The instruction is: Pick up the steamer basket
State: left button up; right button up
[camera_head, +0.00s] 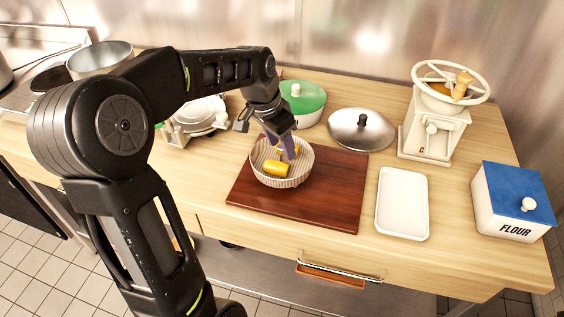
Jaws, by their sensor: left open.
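The steamer basket (289,182) is a round, pale, ribbed bowl on the left part of a dark red-brown board. A yellow piece (275,170) lies inside it, and a second yellow bit shows behind, partly hidden by my gripper. My left gripper (288,150) is open and points down over the basket's back part. Its fingertips are at or just inside the basket's far rim; I cannot tell whether they touch it. My right gripper is not in view.
The board (340,195) lies on the wooden counter. Around it are a white tray (402,204), a flour box (508,205), a metal lid (345,134), a green-lidded bowl (306,99), a white grinder (432,130) and a rack of plates (197,117).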

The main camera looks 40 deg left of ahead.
pick_arm(q)
grip_shut()
dwell(0.4)
dwell(0.9)
